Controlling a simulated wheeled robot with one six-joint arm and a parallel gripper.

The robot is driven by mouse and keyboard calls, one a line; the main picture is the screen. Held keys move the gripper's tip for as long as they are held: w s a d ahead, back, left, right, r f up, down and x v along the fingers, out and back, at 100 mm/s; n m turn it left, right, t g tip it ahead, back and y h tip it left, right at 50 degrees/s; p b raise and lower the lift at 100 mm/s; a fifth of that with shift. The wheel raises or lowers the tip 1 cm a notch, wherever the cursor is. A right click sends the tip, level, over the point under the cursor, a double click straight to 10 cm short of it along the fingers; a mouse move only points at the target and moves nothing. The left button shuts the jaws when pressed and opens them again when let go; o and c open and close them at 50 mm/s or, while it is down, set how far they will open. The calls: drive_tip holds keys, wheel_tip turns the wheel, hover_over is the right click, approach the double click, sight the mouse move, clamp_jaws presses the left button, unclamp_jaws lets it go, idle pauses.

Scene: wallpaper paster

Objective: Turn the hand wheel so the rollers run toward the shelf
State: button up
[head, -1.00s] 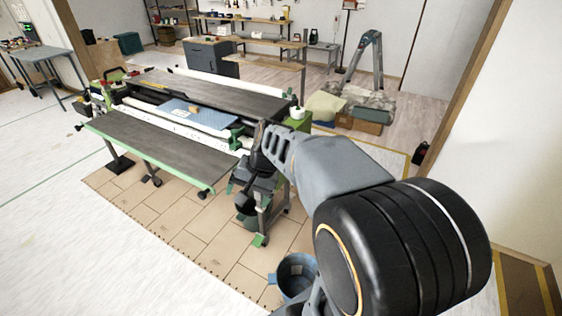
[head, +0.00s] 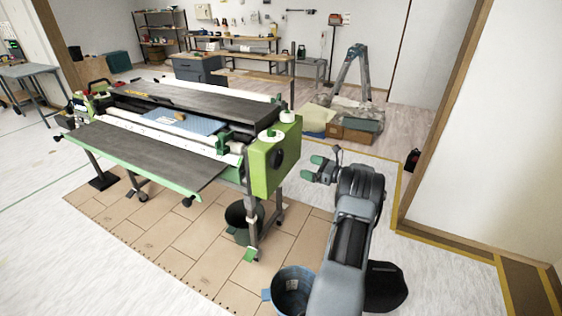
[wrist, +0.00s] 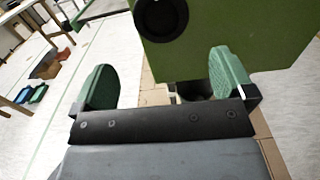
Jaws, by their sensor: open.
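The pasting machine has a bright green end box (head: 262,178) on its right end. A dark round part that looks like the hand wheel (head: 278,158) is on the box's right face. It also shows, cut by the top edge, in the wrist view (wrist: 161,16). Pale rollers (head: 165,137) run along the machine. My gripper (head: 319,168) is open and empty, to the right of the green box, its green fingers pointing toward it. In the wrist view the wheel lies above and between the spread fingers (wrist: 164,80), apart from them.
A metal shelf (head: 160,42) stands at the back left. A blue bucket (head: 292,290) is on the floor beside my arm, and a dark bin (head: 243,220) is under the machine. A stepladder (head: 354,72) and boxes (head: 362,130) stand behind.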

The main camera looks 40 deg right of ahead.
sight(279, 159)
drive_tip(key=x, duration=1.3)
drive_tip(key=shift+p, duration=0.3)
drive_tip(key=shift+c, duration=0.3)
drive_tip(key=c, duration=0.4)
drive_tip(key=shift+f+b, duration=0.1)
drive_tip(key=shift+b, duration=0.35)
